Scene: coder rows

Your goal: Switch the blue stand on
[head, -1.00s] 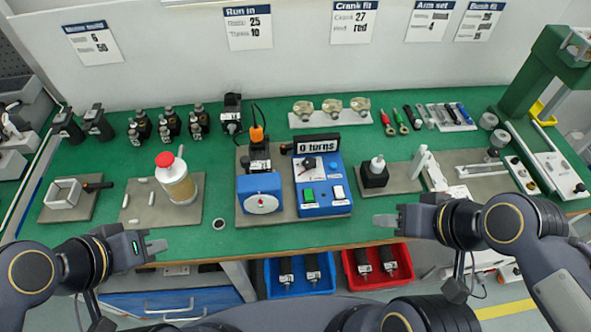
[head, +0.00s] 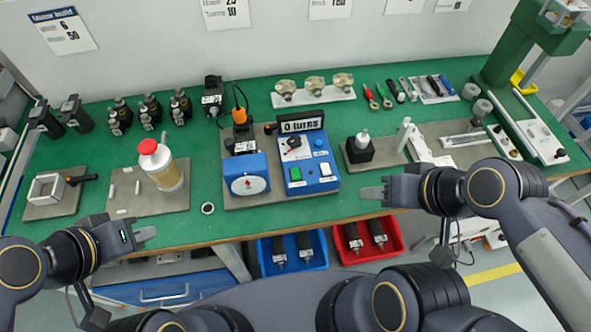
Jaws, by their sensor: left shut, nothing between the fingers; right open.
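The blue stand (head: 249,178) sits on a grey plate in the middle of the green bench, with a white dial on its front. Joined to its right is a blue control box (head: 318,183) with a green button (head: 295,174), a white button (head: 326,168), a dark knob (head: 294,142) and a display (head: 301,124) reading "0 turns". My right gripper (head: 372,192) is open and empty, right of the control box near the bench's front edge. My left gripper (head: 146,237) is shut and empty at the front edge, below the red-capped bottle. Neither gripper touches the stand.
A red-capped bottle (head: 161,167) stands on a plate at left. A black block (head: 359,150) with a pale knob is right of the control box. A blue bin (head: 290,253) and a red bin (head: 367,240) sit below the front edge. A green press (head: 524,45) stands far right.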

